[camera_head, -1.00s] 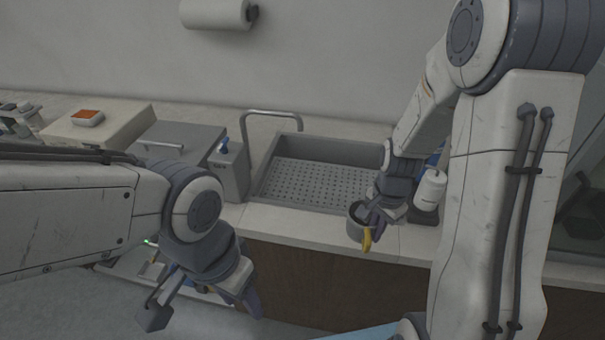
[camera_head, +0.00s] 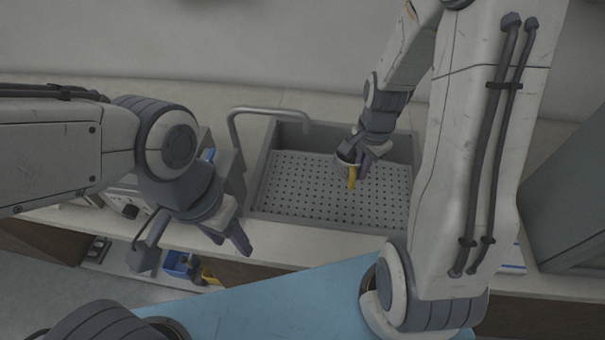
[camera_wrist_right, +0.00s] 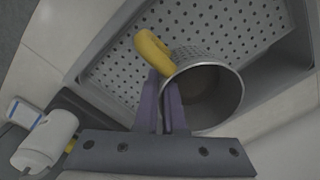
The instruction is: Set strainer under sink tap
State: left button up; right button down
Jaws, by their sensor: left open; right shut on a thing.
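The strainer (camera_head: 344,167) is a grey metal cup with a yellow handle, over the right part of the sink (camera_head: 262,190). In the right wrist view the strainer (camera_wrist_right: 236,92) shows its round open mouth and perforated side. My right gripper (camera_head: 366,160) is shut on the strainer; in the wrist view its fingers (camera_wrist_right: 163,105) close at the rim beside the yellow handle. I cannot tell whether the strainer touches the perforated sink floor. The sink tap (camera_head: 268,110) is a bent grey pipe at the sink's back left. My left gripper (camera_head: 238,243) is open and empty, left of the sink's front.
In the right wrist view a white bottle (camera_wrist_right: 48,138) stands on the counter beside the sink. A large grey box (camera_head: 575,190) stands at the right. Blue and yellow bins (camera_head: 180,264) sit below the counter at left. The sink's middle and left are clear.

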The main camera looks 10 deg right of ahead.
jog(key=w+a+f, duration=0.1)
jog(key=a+f, duration=0.1)
jog(key=a, duration=0.1)
jog(key=w+a+f+p, duration=0.1)
jog(key=w+a+f, duration=0.1)
jog(key=a, duration=0.1)
jog(key=w+a+f+p, duration=0.1)
jog(key=a+f, duration=0.1)
jog(key=a, duration=0.2)
jog(key=shift+w+a+f, duration=0.1)
jog(key=shift+w+f, duration=0.2)
jog(key=shift+f, duration=0.05)
notch_tip(320, 180, down, 4)
jog(key=shift+a+r+p, duration=0.1)
jog(key=shift+p, duration=0.25)
jog(key=shift+f, duration=0.2)
jog(key=shift+f, duration=0.15)
jog(key=c, duration=1)
grip_release()
jog(key=shift+r, duration=0.2)
